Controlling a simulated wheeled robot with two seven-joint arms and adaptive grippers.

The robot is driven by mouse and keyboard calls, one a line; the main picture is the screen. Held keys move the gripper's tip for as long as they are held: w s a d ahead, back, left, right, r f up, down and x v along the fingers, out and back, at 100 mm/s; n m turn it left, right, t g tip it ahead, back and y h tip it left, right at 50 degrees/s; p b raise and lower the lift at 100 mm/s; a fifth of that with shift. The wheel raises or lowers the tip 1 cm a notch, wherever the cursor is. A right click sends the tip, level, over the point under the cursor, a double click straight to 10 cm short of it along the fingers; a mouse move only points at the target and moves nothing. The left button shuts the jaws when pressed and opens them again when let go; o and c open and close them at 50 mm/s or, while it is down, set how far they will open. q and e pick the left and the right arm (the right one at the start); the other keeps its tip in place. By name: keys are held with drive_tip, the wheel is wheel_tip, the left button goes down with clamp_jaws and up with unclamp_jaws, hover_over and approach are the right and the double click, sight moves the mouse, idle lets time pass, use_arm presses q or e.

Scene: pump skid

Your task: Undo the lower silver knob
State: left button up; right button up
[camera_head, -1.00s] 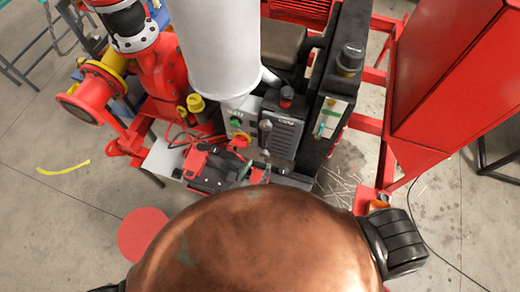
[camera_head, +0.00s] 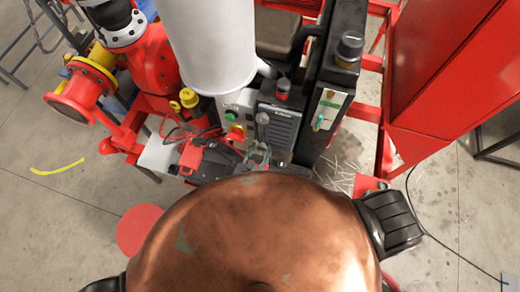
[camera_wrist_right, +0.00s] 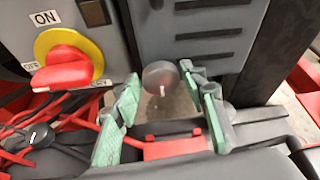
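A round silver knob (camera_wrist_right: 160,78) sits low on the front of the grey cabinet in the right wrist view, between the tips of my right gripper. My right gripper (camera_wrist_right: 160,76) has green-grey fingers, one on each side of the knob. Narrow gaps show between the knob and both fingertips, so it is open. In the head view my right gripper (camera_head: 257,155) is small at the foot of the dark grey cabinet (camera_head: 278,130). Another silver knob (camera_head: 263,118) shows higher on that cabinet. The lower knob is hard to make out there. My left gripper is not in view.
A red switch on a yellow disc (camera_wrist_right: 68,62) is left of the fingers. Red and black cables (camera_wrist_right: 35,135) lie below it. A white cylinder (camera_head: 208,45) stands behind, and a large red cabinet (camera_head: 445,70) stands at right.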

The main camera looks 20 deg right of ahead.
drive_tip(key=c, duration=0.3)
drive_tip(key=shift+c, duration=0.9)
drive_tip(key=c, duration=0.3)
drive_tip(key=m+b, duration=0.1)
drive_tip(key=b, duration=0.1)
drive_tip(key=m+y+b, duration=0.1)
drive_tip(key=b, duration=0.1)
drive_tip(key=shift+s+d+f+t, duration=0.15)
drive_tip(key=shift+d+f+t, duration=0.1)
drive_tip(key=shift+t, duration=0.15)
drive_tip(key=shift+m+t+y+b, duration=0.3)
drive_tip(key=shift+m+y+b, duration=0.3)
drive_tip(key=shift+b, duration=0.4)
use_arm(q)
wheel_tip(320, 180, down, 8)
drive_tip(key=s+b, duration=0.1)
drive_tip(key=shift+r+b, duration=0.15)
drive_tip(key=shift+b, duration=0.15)
use_arm(e)
drive_tip(key=shift+r+m+t+y, duration=0.15)
drive_tip(key=shift+m+t+y, duration=0.15)
drive_tip(key=shift+m, duration=0.4)
